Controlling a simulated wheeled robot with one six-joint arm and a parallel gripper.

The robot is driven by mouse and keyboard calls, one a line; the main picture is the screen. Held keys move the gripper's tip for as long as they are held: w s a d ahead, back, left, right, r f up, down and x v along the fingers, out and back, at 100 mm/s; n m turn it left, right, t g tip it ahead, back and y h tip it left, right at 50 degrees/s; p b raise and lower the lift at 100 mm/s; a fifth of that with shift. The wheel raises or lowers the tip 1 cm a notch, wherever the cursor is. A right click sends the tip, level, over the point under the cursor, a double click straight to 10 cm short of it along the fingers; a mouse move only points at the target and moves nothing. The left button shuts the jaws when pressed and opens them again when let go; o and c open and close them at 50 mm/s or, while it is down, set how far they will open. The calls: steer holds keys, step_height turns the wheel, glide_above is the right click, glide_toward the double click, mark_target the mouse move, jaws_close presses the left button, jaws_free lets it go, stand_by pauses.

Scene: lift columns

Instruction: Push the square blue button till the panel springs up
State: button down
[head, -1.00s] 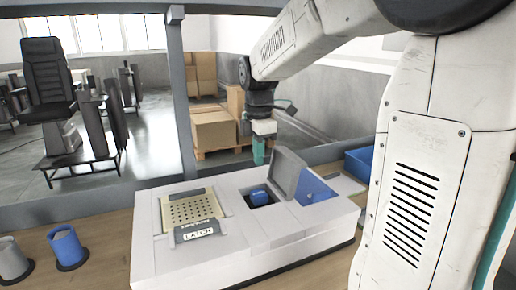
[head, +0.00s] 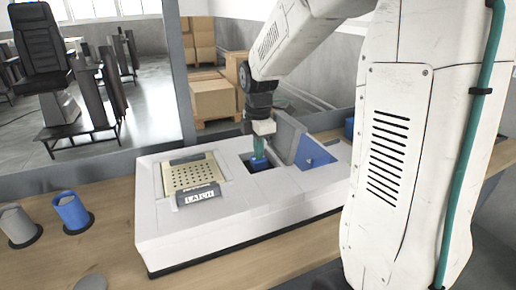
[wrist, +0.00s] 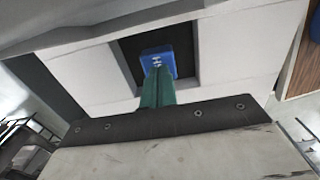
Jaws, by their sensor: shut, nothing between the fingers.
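The blue button (head: 258,164) sits in a dark square recess in the white console (head: 170,232). In the wrist view the button (wrist: 158,60) shows a white mark on its top. My gripper (head: 259,148) is shut and empty, its green fingers pointing down into the recess. In the wrist view my gripper's green tips (wrist: 157,72) overlap the near edge of the button; I cannot tell whether they touch it. The yellowish perforated panel (head: 194,172) lies flat in the console, left of the recess, with a lettered label (head: 198,194) at its front edge.
A grey cover flap (head: 286,138) stands raised just right of the recess, close to my gripper. A blue compartment (head: 315,158) lies beyond it. A blue cup (head: 72,211) and a grey cup (head: 18,225) stand on the wooden table (head: 110,255) at the left.

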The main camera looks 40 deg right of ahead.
steer(key=shift+f, duration=0.55)
steer(key=shift+s+f, duration=0.25)
steer(key=shift+f, duration=0.2)
steer(key=shift+r, duration=0.1)
steer(key=shift+w+r, duration=0.1)
steer(key=shift+r, duration=0.2)
step_height(320, 180, up, 14)
steer(key=shift+w+r, duration=0.15)
steer(key=shift+w, duration=0.05)
stand_by(0.5)
